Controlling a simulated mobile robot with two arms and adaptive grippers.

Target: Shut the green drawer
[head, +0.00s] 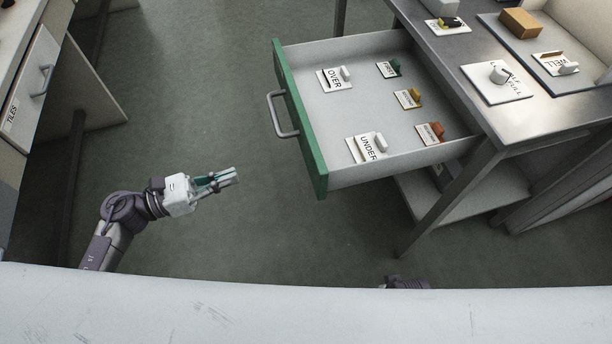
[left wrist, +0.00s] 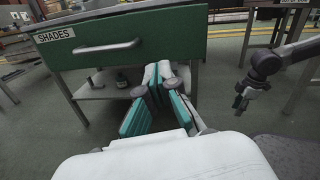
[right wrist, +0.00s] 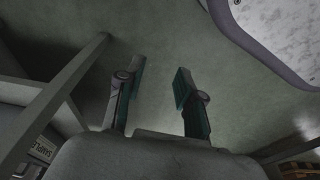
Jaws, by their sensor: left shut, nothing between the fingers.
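The green drawer (head: 304,125) stands far out from the metal table, with a grey bar handle (head: 280,114) on its front. In the left wrist view its green front (left wrist: 170,38), labelled SHADES, is ahead and above the fingers. My left gripper (head: 235,175) is shut and empty, left of and apart from the drawer front in the head view; its fingertips also show in the left wrist view (left wrist: 159,72). My right gripper (right wrist: 160,72) is open and empty over floor; in the head view only a bit of that arm shows at the bottom edge.
Labelled tiles lie in the drawer, among them OVER (head: 335,79) and UNDER (head: 365,148). The metal table (head: 440,70) carries more tiles and an orange block (head: 520,23). A cabinet (head: 30,95) with a TILES drawer stands at left. Floor (head: 190,90) between is clear.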

